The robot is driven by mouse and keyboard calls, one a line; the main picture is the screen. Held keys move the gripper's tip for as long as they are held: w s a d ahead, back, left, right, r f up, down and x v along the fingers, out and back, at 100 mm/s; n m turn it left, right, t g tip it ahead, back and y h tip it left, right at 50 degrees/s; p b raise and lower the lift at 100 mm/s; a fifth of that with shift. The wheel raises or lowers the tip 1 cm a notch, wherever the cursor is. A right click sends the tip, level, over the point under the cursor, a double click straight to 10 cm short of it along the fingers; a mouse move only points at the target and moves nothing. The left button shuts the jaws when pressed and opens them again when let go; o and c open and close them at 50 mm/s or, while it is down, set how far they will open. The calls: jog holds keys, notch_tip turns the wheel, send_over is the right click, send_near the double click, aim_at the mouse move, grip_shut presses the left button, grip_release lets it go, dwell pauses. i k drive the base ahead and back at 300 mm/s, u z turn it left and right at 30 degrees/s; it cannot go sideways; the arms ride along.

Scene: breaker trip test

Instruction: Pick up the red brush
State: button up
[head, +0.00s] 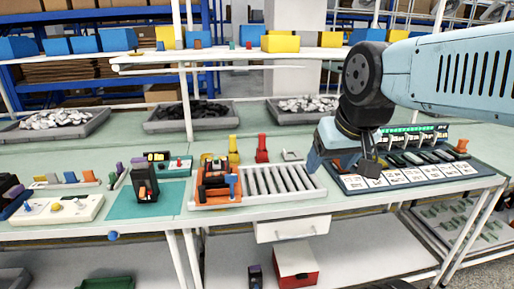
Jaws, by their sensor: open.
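A small red upright thing (262,149) stands on the bench behind the roller tray. It may be the red brush, but it is too small to tell for sure. A similar yellow thing (233,150) stands just left of it. My gripper (345,164) is open above the bench, right of the red thing and apart from it. It is near the right end of the rollers and the left edge of the breaker panel. I see nothing held in it, and it hides part of the bench behind it.
A roller tray (284,181) holds an orange fixture (216,184) at its left end. The breaker panel (402,176) lies at right. A teal mat (127,207) carries a dark device (144,183). Grey bins (165,125) line the back under a shelf (220,54).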

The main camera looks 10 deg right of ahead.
aim_at(262, 137)
jog(key=u, duration=0.3)
jog(key=i, duration=0.9)
jog(key=z, duration=0.35)
